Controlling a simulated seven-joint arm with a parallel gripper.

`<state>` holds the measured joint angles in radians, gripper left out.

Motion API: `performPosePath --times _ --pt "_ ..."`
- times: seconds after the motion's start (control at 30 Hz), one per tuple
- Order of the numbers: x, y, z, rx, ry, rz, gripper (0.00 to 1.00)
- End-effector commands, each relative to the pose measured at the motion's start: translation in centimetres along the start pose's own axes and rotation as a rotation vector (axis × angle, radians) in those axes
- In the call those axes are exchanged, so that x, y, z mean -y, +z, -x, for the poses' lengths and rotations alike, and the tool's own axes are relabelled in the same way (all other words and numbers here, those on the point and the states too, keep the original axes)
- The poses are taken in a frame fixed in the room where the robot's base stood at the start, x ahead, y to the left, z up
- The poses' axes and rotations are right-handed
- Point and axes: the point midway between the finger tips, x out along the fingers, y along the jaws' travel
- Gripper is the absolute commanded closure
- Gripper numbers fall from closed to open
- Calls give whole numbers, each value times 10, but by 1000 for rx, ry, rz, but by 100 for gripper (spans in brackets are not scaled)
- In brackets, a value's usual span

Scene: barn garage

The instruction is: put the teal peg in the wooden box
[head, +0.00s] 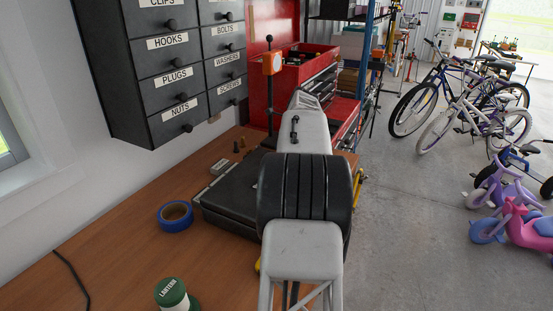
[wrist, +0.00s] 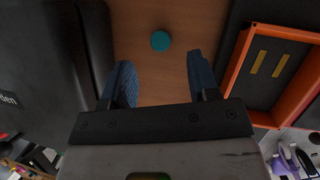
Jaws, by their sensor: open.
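The teal peg (wrist: 160,40) shows in the wrist view as a small round teal top, seen from above on the brown wooden bench top. My gripper (wrist: 160,80) is open, with its two blue fingers wide apart and nothing between them. The peg lies beyond the fingertips in the picture, near the middle of the gap; its height below them is unclear. In the head view my arm hides the gripper, and I cannot make out the peg. I cannot identify a wooden box for certain in either view.
In the wrist view an orange-rimmed, dark-floored container (wrist: 248,64) holds two yellowish strips. Drawers (head: 165,55) hang above.

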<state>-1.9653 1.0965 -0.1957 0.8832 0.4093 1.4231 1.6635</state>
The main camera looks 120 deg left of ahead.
Motion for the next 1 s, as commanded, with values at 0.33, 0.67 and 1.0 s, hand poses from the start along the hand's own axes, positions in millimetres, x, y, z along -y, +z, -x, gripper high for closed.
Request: performPosePath --times 0.33,0.67,1.0 --pt "1 -1 -33 0 2 0 45" --pt "0 0 -51 0 1 0 45" --pt "0 -1 -51 0 0 0 45"
